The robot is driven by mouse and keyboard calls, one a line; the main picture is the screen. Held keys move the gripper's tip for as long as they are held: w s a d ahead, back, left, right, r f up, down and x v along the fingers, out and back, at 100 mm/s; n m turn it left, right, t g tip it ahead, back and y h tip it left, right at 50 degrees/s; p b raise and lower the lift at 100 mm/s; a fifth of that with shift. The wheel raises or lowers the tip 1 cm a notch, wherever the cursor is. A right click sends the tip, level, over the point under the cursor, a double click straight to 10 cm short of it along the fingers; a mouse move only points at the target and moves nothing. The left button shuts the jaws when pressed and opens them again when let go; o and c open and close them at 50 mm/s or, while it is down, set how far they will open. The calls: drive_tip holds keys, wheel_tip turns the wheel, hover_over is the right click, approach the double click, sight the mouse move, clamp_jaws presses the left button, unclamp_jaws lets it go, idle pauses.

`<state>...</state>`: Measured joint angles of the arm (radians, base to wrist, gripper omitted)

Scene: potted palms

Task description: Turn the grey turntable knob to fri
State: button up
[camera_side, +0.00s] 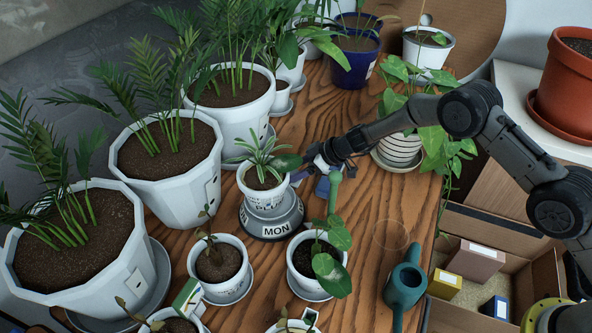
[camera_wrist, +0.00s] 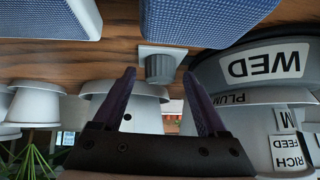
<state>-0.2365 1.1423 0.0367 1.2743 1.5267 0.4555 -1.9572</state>
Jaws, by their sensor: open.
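The grey knob (camera_wrist: 160,68) sits on a small light square plate in the wrist view. My gripper (camera_wrist: 158,80) is open, and the knob appears between its two dark fingertips with gaps on both sides. I cannot tell whether the tips reach around it. The grey turntable (camera_wrist: 215,72) is at the right of the wrist view, with a "WED" label facing that way. In the side view the turntable (camera_side: 246,228) shows "MON" towards the camera and carries a white pot (camera_side: 262,198) with a striped plant. My gripper (camera_side: 312,162) is just right of that pot; the knob is hidden there.
Blue textured blocks (camera_wrist: 220,18) stand close to the knob in the wrist view. White pots (camera_side: 222,272) crowd the wooden table (camera_side: 375,250) around the turntable. A teal watering can (camera_side: 405,285) stands at the front right, with bare wood to its left.

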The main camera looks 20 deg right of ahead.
clamp_jaws()
idle(0.3)
drive_tip(key=shift+s+m+t+h, duration=0.15)
drive_tip(key=shift+m+t+h, duration=0.15)
drive_tip(key=shift+m, duration=0.3)
drive_tip(key=shift+a+m+t+h, duration=0.1)
drive_tip(key=shift+m+t+h, duration=0.3)
drive_tip(key=shift+m, duration=0.3)
drive_tip(key=shift+a+m+t+h, duration=0.1)
drive_tip(key=shift+m+t+h, duration=0.55)
drive_tip(key=shift+m, duration=0.75)
drive_tip(key=shift+m+h, duration=0.5)
drive_tip(key=shift+h, duration=0.15)
